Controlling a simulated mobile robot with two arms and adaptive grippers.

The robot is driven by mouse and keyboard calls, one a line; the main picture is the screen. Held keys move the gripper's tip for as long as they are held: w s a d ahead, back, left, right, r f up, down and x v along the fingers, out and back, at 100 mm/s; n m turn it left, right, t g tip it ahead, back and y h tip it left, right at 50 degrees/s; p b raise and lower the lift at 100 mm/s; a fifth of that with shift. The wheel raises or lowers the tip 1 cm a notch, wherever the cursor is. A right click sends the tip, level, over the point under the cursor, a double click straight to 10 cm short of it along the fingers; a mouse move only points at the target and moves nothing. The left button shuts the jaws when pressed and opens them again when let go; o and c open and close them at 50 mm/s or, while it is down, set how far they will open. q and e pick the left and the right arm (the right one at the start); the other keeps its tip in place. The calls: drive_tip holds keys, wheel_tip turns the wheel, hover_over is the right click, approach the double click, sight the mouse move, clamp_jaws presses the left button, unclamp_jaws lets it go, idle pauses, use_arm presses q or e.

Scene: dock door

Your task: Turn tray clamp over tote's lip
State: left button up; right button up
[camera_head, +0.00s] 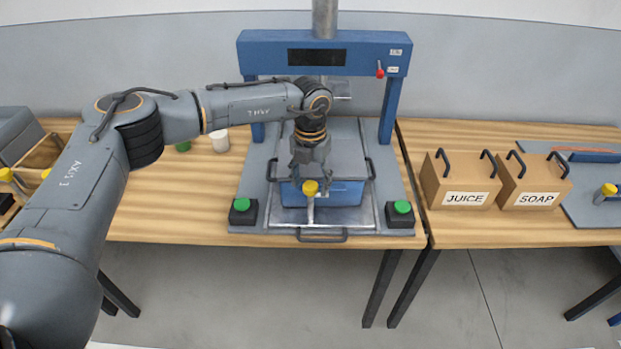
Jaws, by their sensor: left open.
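A blue tote (345,193) with a grey top sits on a metal tray (352,221) under the blue press frame. A clamp with a yellow knob (310,188) stands at the tray's front, before the tote's front wall; its lower stem shows below the knob. Whether its arm lies over the lip cannot be told. My left gripper (310,172) points down just above the yellow knob, with its fingers open. Whether it touches the knob is unclear. It hides part of the tote's top and front lip. My right gripper is not in view.
Green buttons on black boxes (243,211) (402,213) flank the tray. The press frame (270,52) rises behind. Boxes marked JUICE (438,183) and SOAP (518,183) stand on the right table. A white cup (220,141) stands left on the wooden table.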

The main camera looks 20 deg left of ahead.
use_arm(q)
drive_tip(key=shift+c, duration=0.4)
drive_tip(key=c, duration=1.1)
drive_tip(key=shift+o, duration=0.2)
